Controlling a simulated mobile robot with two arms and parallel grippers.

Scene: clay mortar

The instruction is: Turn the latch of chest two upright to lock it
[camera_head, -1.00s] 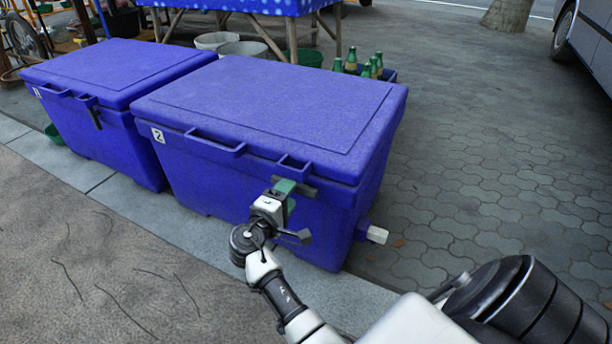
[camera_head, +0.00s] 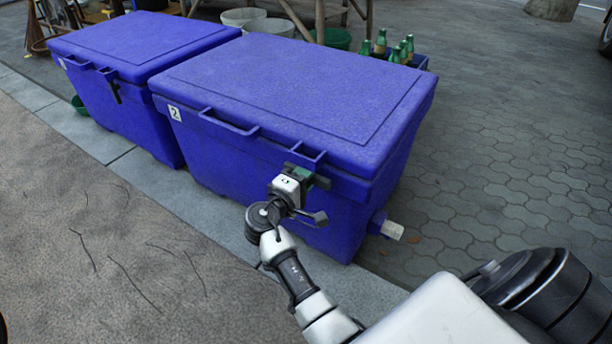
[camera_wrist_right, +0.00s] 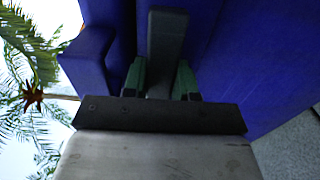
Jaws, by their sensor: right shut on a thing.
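Chest two (camera_head: 270,110) is the blue lidded box with a "2" label at its front left corner. Its dark grey latch (camera_head: 321,182) is on the front, just under the lid lip, and lies roughly sideways rather than upright. My right gripper (camera_head: 304,177) is at the latch. In the right wrist view the grey latch bar (camera_wrist_right: 167,45) sits between the green fingertips (camera_wrist_right: 160,80), which are shut on it. The gripper hides part of the latch in the head view. My left gripper is not in view.
Another blue chest (camera_head: 140,45) stands to the left, its dark latch (camera_head: 115,92) hanging down. A white drain plug (camera_head: 392,230) sticks out low on chest two's right. Green bottles (camera_head: 397,48) in a crate and buckets (camera_head: 270,27) stand behind. Paving at right is clear.

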